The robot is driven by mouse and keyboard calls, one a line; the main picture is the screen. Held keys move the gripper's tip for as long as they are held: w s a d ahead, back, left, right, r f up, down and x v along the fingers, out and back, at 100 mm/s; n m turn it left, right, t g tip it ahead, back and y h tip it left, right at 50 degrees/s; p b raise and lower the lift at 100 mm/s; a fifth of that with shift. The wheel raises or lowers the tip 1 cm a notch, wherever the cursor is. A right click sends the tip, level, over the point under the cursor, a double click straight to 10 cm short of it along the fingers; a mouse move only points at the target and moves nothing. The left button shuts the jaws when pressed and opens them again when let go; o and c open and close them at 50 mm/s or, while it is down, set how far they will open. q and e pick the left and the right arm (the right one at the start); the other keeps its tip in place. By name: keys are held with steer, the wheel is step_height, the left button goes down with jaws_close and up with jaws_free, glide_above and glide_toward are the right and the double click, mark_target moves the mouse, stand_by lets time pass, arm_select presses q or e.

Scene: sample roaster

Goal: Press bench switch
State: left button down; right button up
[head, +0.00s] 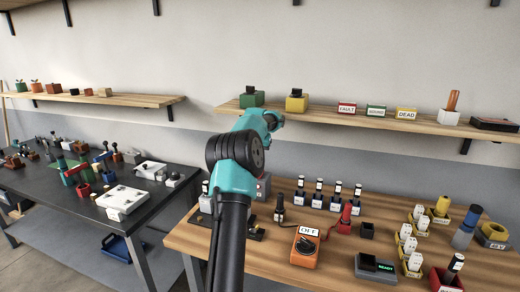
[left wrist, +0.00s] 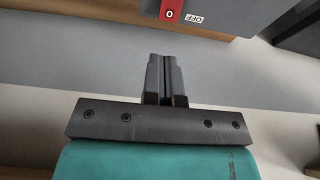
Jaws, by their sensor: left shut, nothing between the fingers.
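The bench switch (left wrist: 170,14) shows at the top of the left wrist view as a red piece marked 0, on a dark grey box beside a white OFF label (left wrist: 194,19). My left gripper (left wrist: 172,62) is shut and empty. In that picture its fingertips lie just below the red switch, and a strip of background shows between them; I cannot tell the exact distance. In the head view a grey box with a red patch (head: 264,184) is partly hidden behind my teal arm. The gripper's fingers are hidden there. My right gripper is not in view.
An orange meter (head: 305,250) reading OFF stands on the wooden bench, near several dark bottles with white labels (head: 318,196). A wall shelf (head: 345,122) runs above. A dark table (head: 150,215) stands left.

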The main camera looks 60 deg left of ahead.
arm_select(q)
steer(key=x, duration=0.9)
steer(key=shift+s+d+f, duration=0.15)
steer(key=shift+f, duration=0.15)
